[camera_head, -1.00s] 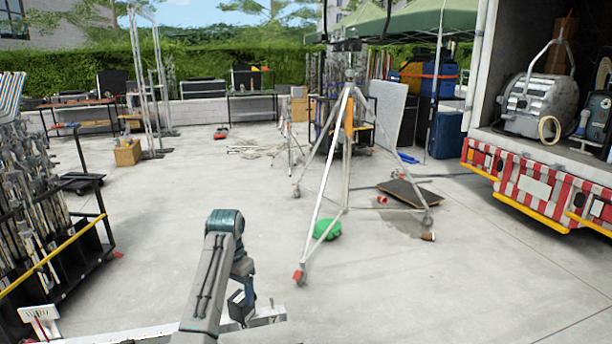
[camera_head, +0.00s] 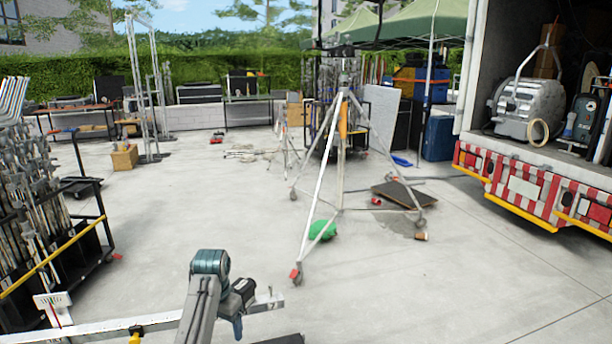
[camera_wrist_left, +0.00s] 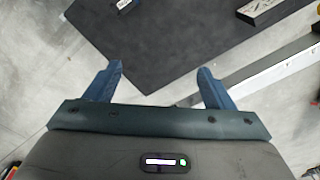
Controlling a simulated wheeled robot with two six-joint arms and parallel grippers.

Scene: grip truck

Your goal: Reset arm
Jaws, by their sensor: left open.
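My left arm comes up from the bottom of the head view, and its forearm bends over at a teal joint. My left gripper (camera_wrist_left: 160,67) shows best in the left wrist view, with two blue fingers spread well apart. Nothing is held between them. A dark flat panel (camera_wrist_left: 150,35) lies below and beyond the fingers. In the head view only a small blue part of the gripper (camera_head: 238,327) shows, and the fingertips cannot be made out. My right gripper is in neither view.
A metal bar (camera_head: 90,330) crosses the bottom left, close to my arm. A tripod stand (camera_head: 321,175) is ahead, with a green bag (camera_head: 322,230) by its legs. A cart of stands (camera_head: 40,210) is left, a truck (camera_head: 535,190) right.

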